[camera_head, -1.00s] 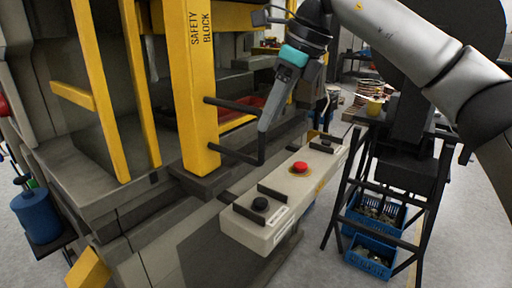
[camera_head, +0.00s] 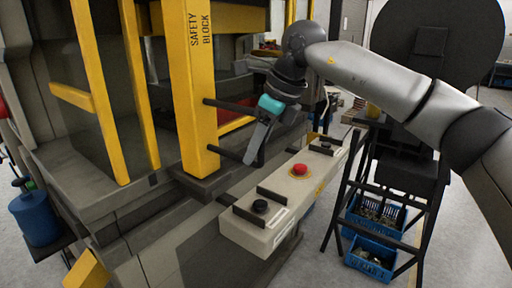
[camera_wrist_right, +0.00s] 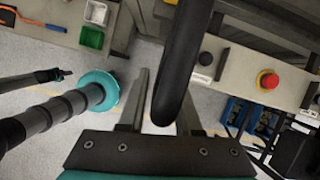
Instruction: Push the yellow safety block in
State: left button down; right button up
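The yellow safety block (camera_head: 194,90) is an upright post marked "SAFETY BLOCK", standing on the ledge of the press. Two black rods (camera_head: 229,103) stick out from its right side towards my right gripper (camera_head: 252,158). The gripper covers their outer ends in the head view. In the right wrist view a thick black bar (camera_wrist_right: 186,55) reaches down between the spread fingers of the right gripper (camera_wrist_right: 165,88). The fingers stand apart, and I see no clear grip on the bar. My left gripper does not show in the head view.
A control console (camera_head: 240,224) with a red button (camera_head: 299,169) and black buttons lies just below and right of the gripper. Yellow bars (camera_head: 100,90) stand left of the block. Blue crates (camera_head: 369,257) sit low in a black rack at right.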

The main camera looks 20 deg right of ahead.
grip_shut()
dwell(1.1)
